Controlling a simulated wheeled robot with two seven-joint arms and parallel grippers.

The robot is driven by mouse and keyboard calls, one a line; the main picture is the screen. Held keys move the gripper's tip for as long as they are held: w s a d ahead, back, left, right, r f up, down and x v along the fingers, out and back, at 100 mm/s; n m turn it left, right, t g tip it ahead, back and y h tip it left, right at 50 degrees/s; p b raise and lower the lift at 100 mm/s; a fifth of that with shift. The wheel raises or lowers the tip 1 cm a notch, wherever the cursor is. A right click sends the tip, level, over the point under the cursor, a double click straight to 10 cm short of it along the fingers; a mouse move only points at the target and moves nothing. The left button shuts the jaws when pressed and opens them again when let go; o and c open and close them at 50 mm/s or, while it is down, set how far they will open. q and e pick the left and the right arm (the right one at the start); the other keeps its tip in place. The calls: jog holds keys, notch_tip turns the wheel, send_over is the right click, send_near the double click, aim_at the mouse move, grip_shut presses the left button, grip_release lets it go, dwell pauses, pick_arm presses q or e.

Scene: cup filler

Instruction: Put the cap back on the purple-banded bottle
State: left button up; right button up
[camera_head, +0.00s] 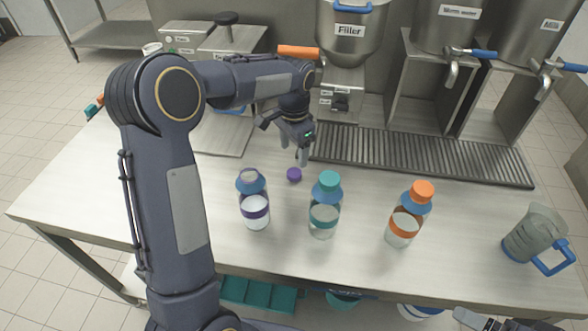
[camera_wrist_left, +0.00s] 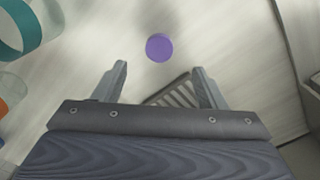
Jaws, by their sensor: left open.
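The purple-banded bottle (camera_head: 255,208) stands upright on the table, its blue shoulder open at the top with no cap on it. A small purple cap (camera_head: 294,174) lies on the table just right of that bottle; it also shows in the left wrist view (camera_wrist_left: 160,47), ahead of the fingers. My left gripper (camera_head: 302,157) is above the table, behind the cap, fingers pointing down. In the left wrist view its fingers (camera_wrist_left: 162,84) are apart with nothing between them. Part of my right gripper (camera_head: 490,322) shows at the lower right edge; its jaws are unclear.
A teal-capped bottle (camera_head: 325,208) and an orange-capped bottle (camera_head: 408,216) stand to the right. A clear jug (camera_head: 532,235) with a blue handle is at the far right. A drain grate (camera_head: 420,157) and the filler (camera_head: 350,40) are behind. The table's front strip is clear.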

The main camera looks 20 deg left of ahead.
aim_at(294, 172)
pick_arm(q)
jog(key=shift+s+d+r, duration=0.1)
jog(key=shift+s+r, duration=0.1)
jog(key=shift+s, duration=0.05)
jog(key=shift+w+f, duration=0.1)
jog(key=shift+f, duration=1.25)
notch_tip(294, 172, down, 5)
jog(key=shift+w+f+p, duration=0.1)
jog(key=shift+w+p, duration=0.05)
jog(key=shift+p, duration=0.35)
jog(key=c, duration=1.2)
jog(key=shift+o, duration=0.2)
